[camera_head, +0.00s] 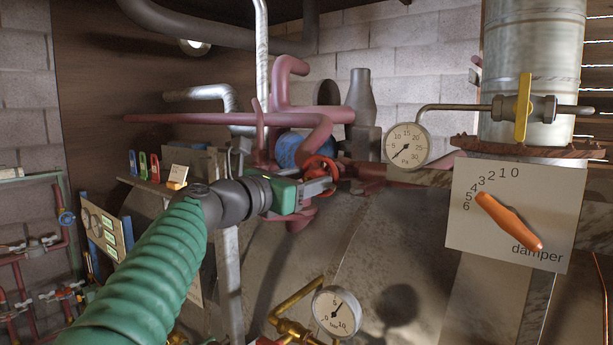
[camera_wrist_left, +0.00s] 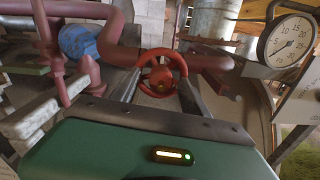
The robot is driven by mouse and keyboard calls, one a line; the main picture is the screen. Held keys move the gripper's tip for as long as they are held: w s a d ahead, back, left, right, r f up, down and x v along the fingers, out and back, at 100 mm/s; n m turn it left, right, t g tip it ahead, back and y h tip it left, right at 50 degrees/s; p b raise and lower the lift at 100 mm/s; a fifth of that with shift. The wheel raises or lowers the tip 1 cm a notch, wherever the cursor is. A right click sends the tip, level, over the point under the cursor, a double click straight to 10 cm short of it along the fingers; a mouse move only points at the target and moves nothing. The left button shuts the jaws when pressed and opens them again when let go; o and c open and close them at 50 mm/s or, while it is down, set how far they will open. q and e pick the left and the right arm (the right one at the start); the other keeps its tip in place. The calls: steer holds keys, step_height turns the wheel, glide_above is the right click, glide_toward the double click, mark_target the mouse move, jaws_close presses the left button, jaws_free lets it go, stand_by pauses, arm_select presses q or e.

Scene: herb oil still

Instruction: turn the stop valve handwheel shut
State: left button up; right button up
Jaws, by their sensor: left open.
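The stop valve handwheel (camera_head: 313,161) is a red spoked wheel on the pink-red pipework in the middle of the head view. In the left wrist view the handwheel (camera_wrist_left: 161,75) is upright, straight ahead, with its spokes and hub showing. My left gripper (camera_head: 327,182) reaches in from the left, its green body just left of the wheel and its fingers at the wheel. In the left wrist view the fingers of my left gripper (camera_wrist_left: 160,88) are apart, one on each side of the wheel. I cannot tell whether they touch the rim. My right gripper is out of view.
A blue-wrapped pipe part (camera_head: 290,149) sits behind the wheel. A round gauge (camera_head: 407,145) stands to its right, with a yellow lever valve (camera_head: 523,108) and an orange damper handle (camera_head: 508,221) farther right. A lower gauge (camera_head: 336,312) is on brass pipe. Pink pipes (camera_head: 215,119) run above my gripper.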

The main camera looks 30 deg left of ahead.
arm_select(q)
steer(key=shift+s, duration=0.15)
steer(key=shift+c, duration=1.2)
steer(key=shift+d, duration=0.1)
jaws_close()
